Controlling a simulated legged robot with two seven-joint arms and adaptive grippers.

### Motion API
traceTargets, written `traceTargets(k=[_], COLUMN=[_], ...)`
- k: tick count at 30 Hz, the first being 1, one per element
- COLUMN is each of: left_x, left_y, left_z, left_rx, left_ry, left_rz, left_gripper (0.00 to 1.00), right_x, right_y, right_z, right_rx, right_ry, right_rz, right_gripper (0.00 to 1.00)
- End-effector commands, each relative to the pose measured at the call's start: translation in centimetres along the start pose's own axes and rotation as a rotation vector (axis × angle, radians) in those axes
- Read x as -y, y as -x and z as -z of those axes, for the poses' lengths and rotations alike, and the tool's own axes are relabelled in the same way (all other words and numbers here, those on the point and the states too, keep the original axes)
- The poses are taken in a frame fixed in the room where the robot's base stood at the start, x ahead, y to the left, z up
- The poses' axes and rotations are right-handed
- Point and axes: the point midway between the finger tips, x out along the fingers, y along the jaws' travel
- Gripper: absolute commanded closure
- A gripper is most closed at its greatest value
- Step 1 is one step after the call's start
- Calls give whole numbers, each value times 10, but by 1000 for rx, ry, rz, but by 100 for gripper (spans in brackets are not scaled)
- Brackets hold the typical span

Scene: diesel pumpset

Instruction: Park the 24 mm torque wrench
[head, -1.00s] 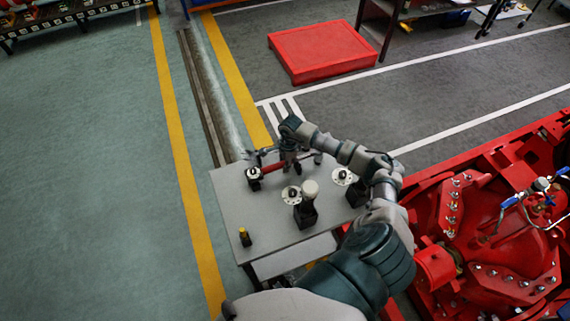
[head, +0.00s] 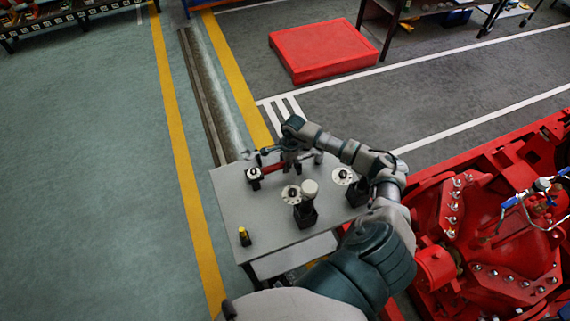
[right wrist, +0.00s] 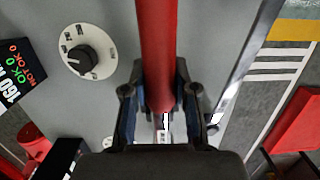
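The torque wrench shows as a red bar (head: 273,168) lying roughly level above the back of the grey table (head: 232,205). In the right wrist view its red handle (right wrist: 159,45) runs down the middle of the picture. My right gripper (head: 290,165) is over the wrench. In the right wrist view the fingers (right wrist: 160,95) stand on both sides of the red handle, and their pads appear to press on it. The wrench's far end is out of the wrist view, and its size marking cannot be read. My left gripper is not in view.
Black units with white dials stand on the table, at left (head: 254,174), middle (head: 292,193) and right (head: 342,176). A white-capped post (head: 310,188) and a small yellow-topped item (head: 244,237) are there too. The red pumpset (head: 480,225) is at right. A red platform (head: 322,50) lies behind.

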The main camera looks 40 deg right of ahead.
Motion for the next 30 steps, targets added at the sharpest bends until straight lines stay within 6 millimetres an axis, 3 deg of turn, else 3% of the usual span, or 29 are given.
traceTargets(k=[1, 3, 14, 30], left_x=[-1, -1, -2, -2], left_y=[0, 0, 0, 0], left_z=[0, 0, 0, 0], left_rx=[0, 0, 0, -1], left_ry=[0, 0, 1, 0], left_rz=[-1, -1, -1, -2], left_gripper=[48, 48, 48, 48], right_x=[-3, -3, -2, 0], right_y=[-4, -4, 2, 104], right_z=[0, 0, 0, 0], right_rx=[0, 0, 0, 0], right_ry=[0, 1, 1, 1], right_rz=[-10, -9, -4, -3], right_gripper=[61, 44, 44, 44])
